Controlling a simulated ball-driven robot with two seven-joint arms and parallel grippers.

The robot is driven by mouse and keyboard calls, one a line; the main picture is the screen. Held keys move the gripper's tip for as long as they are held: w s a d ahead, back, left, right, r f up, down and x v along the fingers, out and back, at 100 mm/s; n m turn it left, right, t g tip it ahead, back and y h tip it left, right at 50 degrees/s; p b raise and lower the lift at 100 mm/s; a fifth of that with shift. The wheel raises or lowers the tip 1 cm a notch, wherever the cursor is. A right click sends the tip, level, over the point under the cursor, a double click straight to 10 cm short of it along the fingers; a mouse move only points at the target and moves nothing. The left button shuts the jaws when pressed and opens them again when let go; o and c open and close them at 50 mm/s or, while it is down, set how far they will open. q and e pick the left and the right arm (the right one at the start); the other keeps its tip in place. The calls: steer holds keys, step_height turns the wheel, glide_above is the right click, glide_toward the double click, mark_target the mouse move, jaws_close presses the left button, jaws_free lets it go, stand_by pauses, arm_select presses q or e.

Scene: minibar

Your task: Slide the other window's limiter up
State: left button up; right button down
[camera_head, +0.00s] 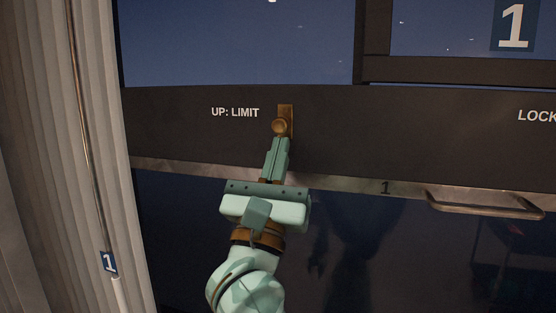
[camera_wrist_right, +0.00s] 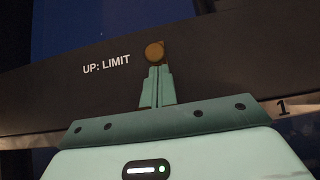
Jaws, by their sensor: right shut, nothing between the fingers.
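The limiter is a round brass knob (camera_head: 279,127) on a small upright brass plate (camera_head: 286,110), set in the dark window rail beside the words "UP: LIMIT". The knob also shows in the right wrist view (camera_wrist_right: 154,52), just past the fingertips. My right gripper (camera_head: 277,142) is shut and empty, pointing up with its tips right below the knob. I cannot tell whether the tips touch it. The lower part of the plate is hidden behind the knob and fingers. My left gripper is not in view.
A metal handle bar (camera_head: 485,206) sticks out below the rail at the right. Window glass (camera_head: 235,45) lies above the rail. The rail right of the knob is clear.

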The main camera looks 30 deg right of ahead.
step_height(320, 180, up, 4)
steer(key=p, duration=0.3)
steer(key=shift+f, duration=0.25)
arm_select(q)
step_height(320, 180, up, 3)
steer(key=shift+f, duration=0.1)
arm_select(e)
steer(key=shift+s+f, duration=0.1)
steer(key=b, duration=0.9)
glide_toward(281, 126)
step_height(281, 126, down, 5)
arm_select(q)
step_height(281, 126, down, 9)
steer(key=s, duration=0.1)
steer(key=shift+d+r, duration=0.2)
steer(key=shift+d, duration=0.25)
arm_select(e)
steer(key=shift+s+a+f, duration=0.15)
steer(key=shift+a+f, duration=0.1)
steer(key=shift+a, duration=0.1)
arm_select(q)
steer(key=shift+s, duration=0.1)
